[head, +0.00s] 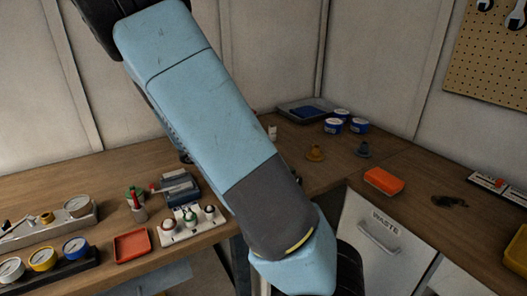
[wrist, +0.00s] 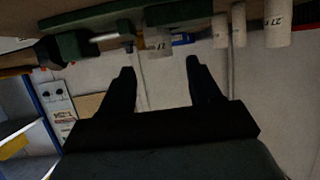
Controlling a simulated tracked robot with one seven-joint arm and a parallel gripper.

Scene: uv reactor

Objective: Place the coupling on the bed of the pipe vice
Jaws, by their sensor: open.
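My gripper (wrist: 160,65) shows in the wrist view with its two dark fingers apart and nothing between them. It does not show in the head view, where my arm crosses the middle. I cannot make out the coupling for sure in either view. A dark green block-like thing (wrist: 178,13) lies at the top of the wrist view, beyond the fingertips; I cannot tell whether it is part of the pipe vice. A blue-grey device (head: 180,189) with a grey and red part on the left bench in the head view may be the vice.
White labelled cylinders (wrist: 277,22) stand near the fingers in the wrist view. On the benches are an orange box (head: 384,181), a red tray (head: 132,246), a gauge rack (head: 45,272), blue tins (head: 333,126) and a grey tray (head: 300,108). The right bench has bare patches.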

